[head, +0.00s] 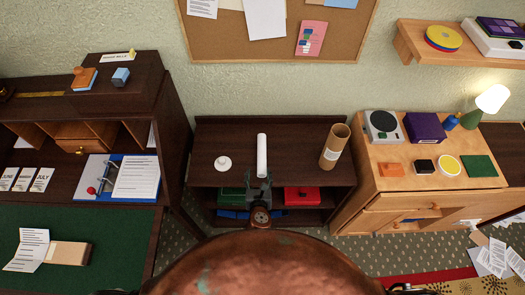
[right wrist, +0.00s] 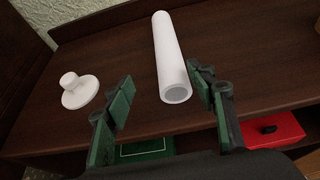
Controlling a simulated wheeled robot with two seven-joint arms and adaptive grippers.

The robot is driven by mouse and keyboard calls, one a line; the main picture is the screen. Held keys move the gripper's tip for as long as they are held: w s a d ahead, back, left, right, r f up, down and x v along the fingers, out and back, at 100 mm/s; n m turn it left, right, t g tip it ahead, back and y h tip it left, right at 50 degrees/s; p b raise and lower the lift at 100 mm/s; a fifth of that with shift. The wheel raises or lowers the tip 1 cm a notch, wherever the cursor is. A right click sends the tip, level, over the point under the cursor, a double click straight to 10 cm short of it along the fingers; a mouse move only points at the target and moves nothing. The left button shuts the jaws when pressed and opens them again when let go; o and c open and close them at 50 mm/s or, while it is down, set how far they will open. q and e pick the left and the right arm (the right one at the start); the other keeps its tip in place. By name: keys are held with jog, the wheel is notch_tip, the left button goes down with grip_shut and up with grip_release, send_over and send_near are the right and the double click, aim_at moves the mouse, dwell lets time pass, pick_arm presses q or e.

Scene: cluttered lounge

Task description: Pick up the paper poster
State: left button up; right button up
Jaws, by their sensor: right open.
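The paper poster (head: 262,155) is a white rolled tube lying on top of the dark wooden cabinet (head: 298,150), pointing away from me. It also shows in the right wrist view (right wrist: 170,50), with its hollow near end facing me. My right gripper (head: 261,190) is at the cabinet's front edge, by the poster's near end. In the right wrist view the gripper (right wrist: 160,80) is open, with its fingers apart on either side of the poster's line and nothing held. The right finger looks closer to the poster than the left one. My left gripper is not in view.
A white knobbed lid (head: 223,163) lies left of the poster. An open brown cardboard tube (head: 335,147) stands to its right. A red box (head: 301,196) and green items sit on the shelf below. A dark desk stands left, a light wooden cabinet (head: 375,160) right.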

aim_at(261, 170)
jog(key=shift+w+f, duration=0.2)
jog(key=shift+w, duration=0.2)
jog(key=shift+w+d+f+b, duration=0.25)
jog(key=shift+w+d, duration=0.05)
jog(key=shift+w, duration=0.35)
jog(key=shift+w+d+f+b, duration=0.2)
jog(key=shift+w+d+f, duration=0.05)
jog(key=shift+w, duration=0.35)
jog(key=x, duration=0.2)
jog(key=shift+w+d+f+b, duration=0.1)
jog(key=shift+w+d+b, duration=0.15)
jog(key=shift+b, duration=0.15)
jog(key=shift+w+f, duration=0.1)
jog(key=shift+w, duration=0.4)
jog(key=shift+a, duration=0.1)
jog(key=c, duration=1.2)
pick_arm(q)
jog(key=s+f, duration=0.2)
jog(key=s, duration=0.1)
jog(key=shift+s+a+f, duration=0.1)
pick_arm(e)
jog(key=shift+c, duration=0.2)
